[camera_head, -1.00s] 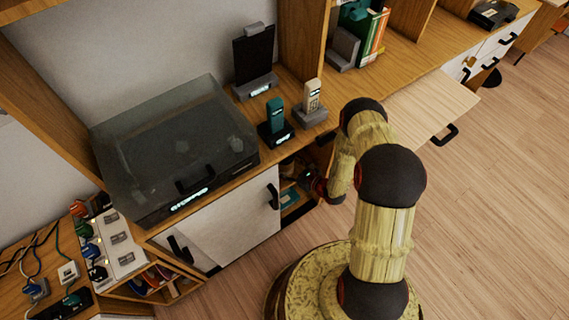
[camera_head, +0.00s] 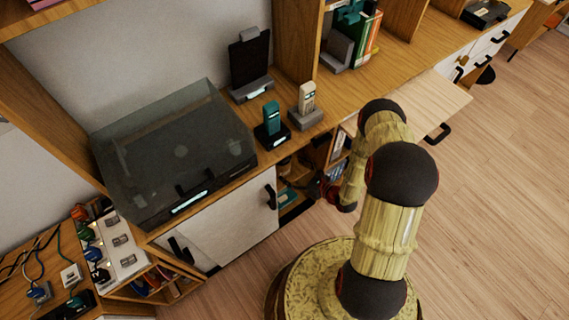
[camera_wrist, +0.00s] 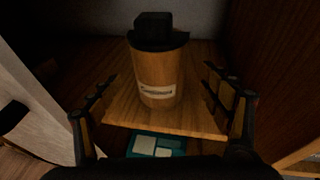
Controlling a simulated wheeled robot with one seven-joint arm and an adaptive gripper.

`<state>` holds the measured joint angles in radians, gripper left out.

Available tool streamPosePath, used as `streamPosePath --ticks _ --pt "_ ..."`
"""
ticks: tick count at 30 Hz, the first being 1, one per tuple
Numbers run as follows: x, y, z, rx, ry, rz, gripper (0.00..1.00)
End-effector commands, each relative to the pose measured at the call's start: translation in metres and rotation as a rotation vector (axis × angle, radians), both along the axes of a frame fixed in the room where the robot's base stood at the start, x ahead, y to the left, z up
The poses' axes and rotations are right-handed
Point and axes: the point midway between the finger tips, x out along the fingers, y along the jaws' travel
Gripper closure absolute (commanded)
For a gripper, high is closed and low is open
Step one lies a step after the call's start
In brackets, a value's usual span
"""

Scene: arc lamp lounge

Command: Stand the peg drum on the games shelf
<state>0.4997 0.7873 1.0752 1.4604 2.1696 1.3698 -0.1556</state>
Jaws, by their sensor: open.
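The peg drum (camera_wrist: 157,75), a tan cylinder with a pale label and a black cap and knob, stands upright on a wooden shelf (camera_wrist: 115,115) inside a cabinet, in the wrist view. My gripper (camera_wrist: 160,88) is open, one finger on each side of the drum. Gaps show between the fingers and the drum. The drum's far side is hidden. In the head view, my arm bends down at the open cabinet bay, and I cannot make out the drum there.
Below the shelf lies a teal box with pale panels (camera_wrist: 155,146). A white door with a black handle (camera_wrist: 25,105) is at left and a dark wall at right. In the head view, a pulled-out drawer (camera_head: 432,103) juts beside my arm; the floor at right is clear.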

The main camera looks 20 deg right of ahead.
Motion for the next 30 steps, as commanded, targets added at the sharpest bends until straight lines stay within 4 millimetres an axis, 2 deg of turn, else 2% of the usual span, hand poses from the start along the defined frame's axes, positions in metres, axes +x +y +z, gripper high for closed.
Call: streamPosePath --ticks 6,12,30 --pt "-0.030 -0.018 0.012 0.000 0.000 -0.003 0.22" --pt "-0.043 -0.025 0.016 0.000 0.000 -0.001 0.22" --pt "-0.045 -0.025 0.016 -0.001 0.000 0.001 0.22"
